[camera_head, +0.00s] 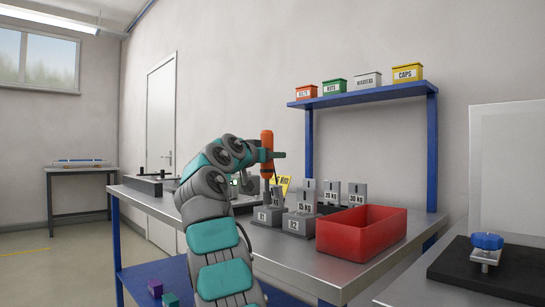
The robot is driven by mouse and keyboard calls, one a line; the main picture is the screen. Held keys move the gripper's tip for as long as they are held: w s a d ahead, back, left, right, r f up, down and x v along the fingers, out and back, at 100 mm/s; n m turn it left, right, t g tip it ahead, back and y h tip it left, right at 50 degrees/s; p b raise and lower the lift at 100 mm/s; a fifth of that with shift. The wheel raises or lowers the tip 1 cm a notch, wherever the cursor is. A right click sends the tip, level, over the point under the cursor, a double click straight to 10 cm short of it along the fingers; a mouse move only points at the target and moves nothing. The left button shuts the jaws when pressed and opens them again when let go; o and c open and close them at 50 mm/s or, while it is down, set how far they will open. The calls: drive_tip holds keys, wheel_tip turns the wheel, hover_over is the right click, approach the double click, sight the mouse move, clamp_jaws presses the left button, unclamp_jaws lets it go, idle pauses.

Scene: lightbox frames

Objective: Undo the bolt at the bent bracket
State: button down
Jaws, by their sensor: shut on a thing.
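My gripper (276,154) is shut on an orange-handled tool (267,139), held upright above the bench with the handle at the top. The tool's lower end is partly hidden, and its exact kind is unclear. At the right, a small metal bracket (484,257) with a blue round knob or bolt head (487,241) stands on a black board (515,272). I cannot tell whether this is the bent bracket. My gripper is well to the left of it and apart from it.
Grey weight blocks (305,197) and a red open bin (362,234) stand on the metal bench (285,254). A yellow card (284,182) shows behind my arm. Labelled boxes (372,80) sit on a blue shelf (380,94). A dark fixture (146,185) lies at the bench's far left.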

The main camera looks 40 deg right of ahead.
sight(272, 142)
drive_tip(key=shift+f+b, duration=0.65)
drive_tip(key=shift+f, duration=0.2)
idle(3.0)
wheel_tip(272, 142, up, 6)
drive_tip(key=p, duration=0.5)
drive_tip(key=shift+f, duration=0.15)
idle(1.2)
